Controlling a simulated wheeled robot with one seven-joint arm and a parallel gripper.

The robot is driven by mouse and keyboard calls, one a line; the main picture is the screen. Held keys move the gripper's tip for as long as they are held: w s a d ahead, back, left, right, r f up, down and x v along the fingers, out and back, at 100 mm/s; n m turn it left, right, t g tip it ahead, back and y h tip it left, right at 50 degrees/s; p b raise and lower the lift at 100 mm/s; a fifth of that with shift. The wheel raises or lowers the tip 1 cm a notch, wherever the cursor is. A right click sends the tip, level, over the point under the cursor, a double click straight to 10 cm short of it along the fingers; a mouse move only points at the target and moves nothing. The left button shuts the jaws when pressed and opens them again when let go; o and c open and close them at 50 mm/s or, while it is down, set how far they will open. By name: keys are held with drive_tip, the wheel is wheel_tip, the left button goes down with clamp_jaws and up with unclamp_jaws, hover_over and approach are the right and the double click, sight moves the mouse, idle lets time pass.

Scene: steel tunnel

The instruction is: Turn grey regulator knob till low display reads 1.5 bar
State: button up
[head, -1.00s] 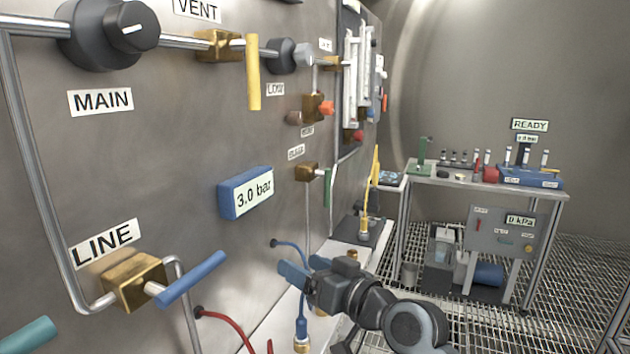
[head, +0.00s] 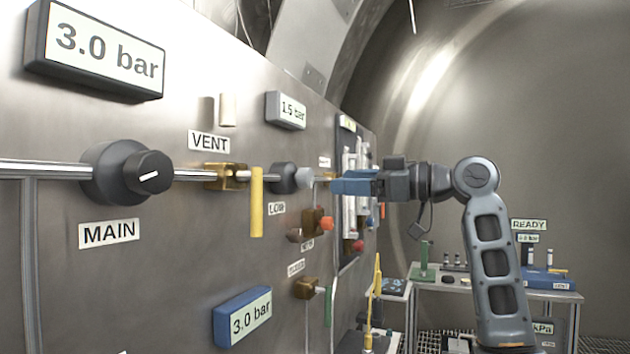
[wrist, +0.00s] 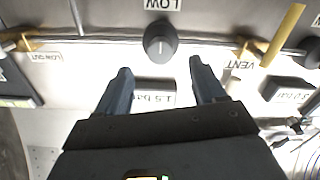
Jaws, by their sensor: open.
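The grey regulator knob (head: 304,178) sits on a dark round base on the panel, above the LOW label (head: 277,208). In the wrist view the knob (wrist: 160,42) lies just beyond the fingertips, with a pale pointer line along the picture's vertical. The low display (head: 287,110) above it reads 1.5 bar. It also shows upside down in the wrist view (wrist: 155,96), partly hidden by my gripper. My gripper (head: 335,184) is open and empty, in front of the panel to the right of the knob in the head view. In the wrist view its fingertips (wrist: 158,68) are apart, not touching the knob.
The black MAIN knob (head: 148,174) and yellow VENT lever (head: 257,202) are left of the grey knob. An orange-red knob (head: 326,223) is below. A large display (head: 97,50) and a blue-framed one (head: 245,315) read 3.0 bar. A bench (head: 470,285) stands at right.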

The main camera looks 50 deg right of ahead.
sight(311, 180)
drive_tip(key=shift+p+x, duration=0.85)
drive_tip(key=shift+x, duration=3)
drive_tip(key=shift+r, duration=0.15)
